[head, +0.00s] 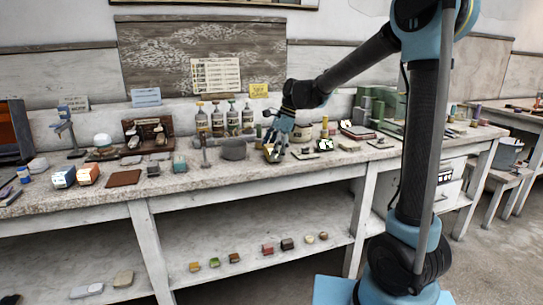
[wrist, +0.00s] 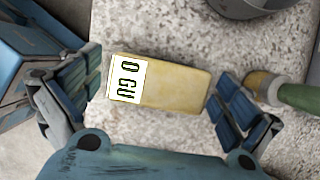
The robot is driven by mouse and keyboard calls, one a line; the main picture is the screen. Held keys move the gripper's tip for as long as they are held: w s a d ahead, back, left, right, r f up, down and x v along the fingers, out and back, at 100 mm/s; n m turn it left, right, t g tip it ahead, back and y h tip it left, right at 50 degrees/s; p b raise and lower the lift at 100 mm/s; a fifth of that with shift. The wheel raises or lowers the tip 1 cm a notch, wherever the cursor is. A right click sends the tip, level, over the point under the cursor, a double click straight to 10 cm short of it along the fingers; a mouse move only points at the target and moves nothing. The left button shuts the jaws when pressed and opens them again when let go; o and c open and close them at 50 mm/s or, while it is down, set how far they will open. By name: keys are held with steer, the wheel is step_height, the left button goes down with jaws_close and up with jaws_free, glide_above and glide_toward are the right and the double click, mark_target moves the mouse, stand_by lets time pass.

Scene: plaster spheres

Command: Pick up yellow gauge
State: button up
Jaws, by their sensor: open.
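The yellow gauge (wrist: 180,85) is a rectangular yellow block with a white label bearing dark characters on its left end. It lies flat on the speckled bench top in the wrist view. My gripper (wrist: 160,98) is open, with one blue-padded finger beyond each short end of the block. The left finger is close to the label end and the right finger is close to the plain end; I cannot tell whether either touches. In the head view my gripper (head: 275,149) is low over the bench, and the gauge (head: 269,153) shows partly behind the fingers.
A green-handled tool (wrist: 290,93) with a pale tip lies just right of the right finger. Several small items sit on the bench (head: 225,173) to the right.

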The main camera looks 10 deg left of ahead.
mark_target(272, 147)
steer(key=c, duration=1.3)
steer(key=shift+o, duration=0.2)
step_height(272, 147, up, 10)
steer(key=shift+r, duration=0.1)
